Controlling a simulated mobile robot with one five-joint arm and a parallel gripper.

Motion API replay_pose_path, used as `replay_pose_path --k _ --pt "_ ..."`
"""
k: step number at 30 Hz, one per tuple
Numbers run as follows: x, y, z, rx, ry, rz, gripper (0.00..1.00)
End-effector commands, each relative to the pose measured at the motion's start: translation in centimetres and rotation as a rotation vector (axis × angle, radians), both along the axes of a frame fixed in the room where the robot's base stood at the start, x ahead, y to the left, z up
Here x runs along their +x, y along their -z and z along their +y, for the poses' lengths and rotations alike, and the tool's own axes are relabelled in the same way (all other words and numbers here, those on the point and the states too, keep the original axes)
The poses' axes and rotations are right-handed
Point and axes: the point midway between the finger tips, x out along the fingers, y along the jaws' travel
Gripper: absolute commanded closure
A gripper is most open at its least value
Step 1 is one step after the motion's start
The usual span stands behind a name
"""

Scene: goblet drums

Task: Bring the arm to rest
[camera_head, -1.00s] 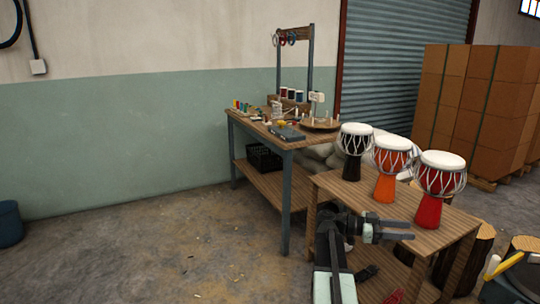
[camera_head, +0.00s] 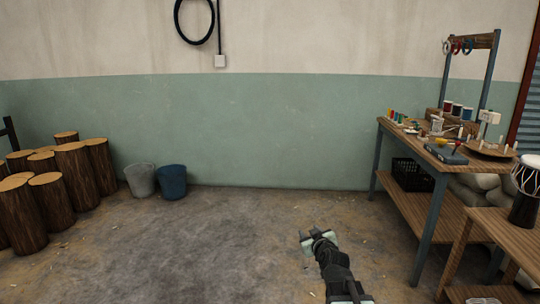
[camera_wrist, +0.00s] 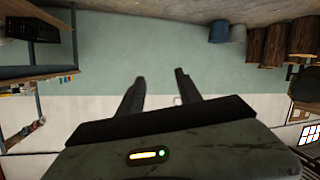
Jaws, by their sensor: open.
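My arm reaches up from the bottom edge of the head view, with my gripper (camera_head: 316,234) over bare floor and clear of the furniture. In the wrist view my gripper (camera_wrist: 160,76) shows two dark fingers apart, with nothing between them. The wrist picture is upside down, and the green and white wall (camera_wrist: 150,45) lies beyond the fingers. One dark goblet drum (camera_head: 526,190) with a white head stands at the right edge of the head view, partly cut off.
A workbench (camera_head: 436,152) with tools and spools stands at right. The drum's low wooden table (camera_head: 500,228) is nearer, at lower right. Several logs (camera_head: 75,175), a grey bucket (camera_head: 140,180) and a blue bucket (camera_head: 173,183) stand at left. The middle floor is open.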

Motion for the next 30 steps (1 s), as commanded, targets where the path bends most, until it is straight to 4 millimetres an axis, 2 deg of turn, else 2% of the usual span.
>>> replay_pose_path --k 1,2,3,6,10,12,16,17,18,19,26,30 --pt "-2.2 3.2 1.8 0.000 -0.048 0.144 0.58" --pt "-3.5 5.1 2.4 0.002 -0.062 0.239 0.58" --pt "-5.5 7.5 2.6 0.003 -0.068 0.361 0.58" --pt "-10.3 11.9 1.7 0.007 -0.030 0.625 0.58" --pt "-16.3 15.1 0.0 0.011 0.070 0.900 0.58" --pt "-19.3 16.1 -0.9 0.017 0.139 1.031 0.58" --pt "-24.5 16.9 -2.1 0.056 0.299 1.255 0.58" --pt "-25.6 16.9 -2.0 0.086 0.347 1.297 0.58" --pt "-25.3 14.9 -2.0 0.101 0.363 1.287 0.58" --pt "-25.3 13.8 -2.0 0.099 0.359 1.285 0.58" --pt "-25.2 7.0 -1.9 0.098 0.354 1.282 0.58" --pt "-25.2 1.3 -1.9 0.098 0.353 1.281 0.58"
